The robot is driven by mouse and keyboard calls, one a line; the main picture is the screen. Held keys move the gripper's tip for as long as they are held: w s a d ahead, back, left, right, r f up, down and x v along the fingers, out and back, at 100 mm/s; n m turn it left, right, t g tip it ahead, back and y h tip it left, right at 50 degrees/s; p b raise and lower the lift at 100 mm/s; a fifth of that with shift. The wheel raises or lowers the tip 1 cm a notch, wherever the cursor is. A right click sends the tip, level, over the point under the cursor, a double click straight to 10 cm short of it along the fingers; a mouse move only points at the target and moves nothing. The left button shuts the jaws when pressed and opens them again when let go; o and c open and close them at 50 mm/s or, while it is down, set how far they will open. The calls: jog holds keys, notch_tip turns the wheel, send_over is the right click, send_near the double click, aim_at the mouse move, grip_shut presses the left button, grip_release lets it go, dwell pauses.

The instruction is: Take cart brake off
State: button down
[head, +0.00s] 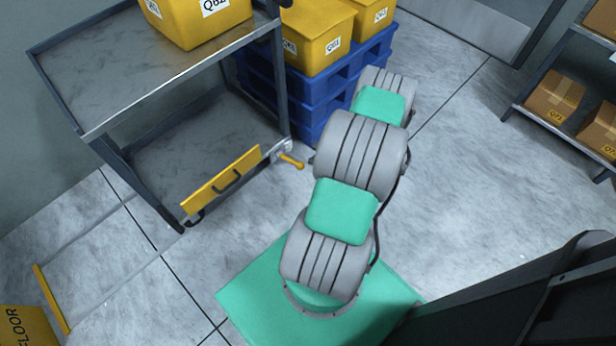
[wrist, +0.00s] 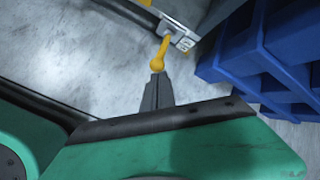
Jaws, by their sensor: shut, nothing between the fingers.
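The grey metal cart (head: 140,85) stands at left in the head view, with two shelves. A yellow lever (head: 291,161) with a rounded knob sticks out to the right from a grey bracket (head: 280,149) at the cart's lower right corner. In the wrist view the lever (wrist: 160,54) hangs from the bracket (wrist: 183,38), its knob towards my gripper. My gripper (wrist: 158,78) is shut and empty, its fingertips right by the knob in the picture; I cannot tell whether they touch. The head view does not show my gripper.
Blue pallets (head: 345,75) with yellow bins (head: 320,40) stand close behind the cart, and also at right in the wrist view (wrist: 265,50). A yellow plate with a black handle (head: 222,180) is on the cart's front. A shelf with boxes (head: 553,95) is at right. Floor between is clear.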

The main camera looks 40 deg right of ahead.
jog(key=s+d+f+m+t+h, duration=0.1)
jog(key=s+f+m, duration=0.4)
jog(key=f, duration=0.2)
jog(key=shift+f+h+b, duration=0.3)
jog(key=shift+f, duration=0.05)
jog(key=shift+w, duration=0.1)
jog(key=a+b+x, duration=0.1)
jog(key=b+x, duration=0.4)
jog(key=x, duration=0.5)
jog(key=r, duration=0.1)
jog(key=w+r+p, duration=0.1)
jog(key=r, duration=0.1)
jog(key=shift+w+a+r, duration=0.15)
jog(key=shift+w+a, duration=0.05)
jog(key=shift+w, duration=0.15)
jog(key=shift+r, duration=0.1)
